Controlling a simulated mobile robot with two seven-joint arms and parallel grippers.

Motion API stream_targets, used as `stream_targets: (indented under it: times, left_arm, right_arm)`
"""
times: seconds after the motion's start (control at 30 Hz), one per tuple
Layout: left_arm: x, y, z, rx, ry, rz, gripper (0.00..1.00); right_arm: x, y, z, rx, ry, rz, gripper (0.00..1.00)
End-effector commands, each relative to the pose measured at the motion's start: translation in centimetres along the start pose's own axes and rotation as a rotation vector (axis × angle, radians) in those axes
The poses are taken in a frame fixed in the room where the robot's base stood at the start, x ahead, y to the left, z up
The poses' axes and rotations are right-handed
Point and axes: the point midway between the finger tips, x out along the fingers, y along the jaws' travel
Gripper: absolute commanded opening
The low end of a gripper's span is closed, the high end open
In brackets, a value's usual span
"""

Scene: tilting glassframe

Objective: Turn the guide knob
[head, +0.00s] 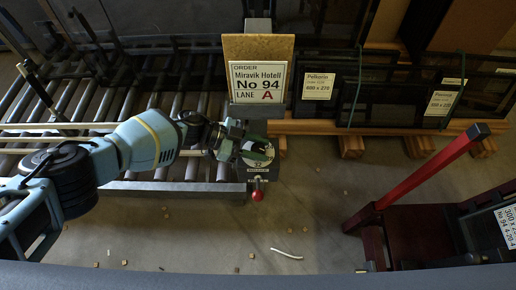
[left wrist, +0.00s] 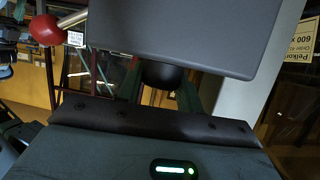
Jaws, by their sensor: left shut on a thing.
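My left gripper (head: 260,152) reaches in from the left to the dial plate (head: 258,172) below the order board. Its jaws are shut on the guide knob, which the gripper hides in the head view. In the left wrist view the black round knob (left wrist: 160,75) shows between the dark green fingers, just under a large dark grey block (left wrist: 185,35). How far the knob is turned cannot be seen. A lever with a red ball (head: 257,195) hangs just below the dial; the ball also shows in the left wrist view (left wrist: 47,29). My right gripper is not in view.
The order board (head: 258,82) reads No 94, lane A. A roller conveyor (head: 120,105) lies at left with a metal front rail (head: 180,190). Dark glass frames (head: 395,90) rest on wooden bearers at right. A red post (head: 425,175) stands front right. The middle floor is mostly clear.

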Motion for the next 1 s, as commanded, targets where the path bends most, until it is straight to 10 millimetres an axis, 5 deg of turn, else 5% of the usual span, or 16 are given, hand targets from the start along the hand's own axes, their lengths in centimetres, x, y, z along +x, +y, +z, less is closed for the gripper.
stream_targets:
  times: [0.6, 0.63, 0.67, 1.0]
  left_arm:
    - [0.05, 0.16, 0.12, 0.015, -0.002, 0.039, 0.13]
    - [0.05, 0.16, 0.12, 0.015, -0.002, 0.038, 0.4]
    - [0.05, 0.15, 0.11, 0.015, -0.001, 0.038, 0.44]
    - [-0.29, 0.03, 0.01, 0.015, -0.001, 0.035, 0.45]
  right_arm:
    - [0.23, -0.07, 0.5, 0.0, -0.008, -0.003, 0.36]
    - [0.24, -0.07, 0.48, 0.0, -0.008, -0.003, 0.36]
    - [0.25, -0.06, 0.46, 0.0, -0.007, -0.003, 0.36]
    - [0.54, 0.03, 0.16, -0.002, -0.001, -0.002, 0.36]
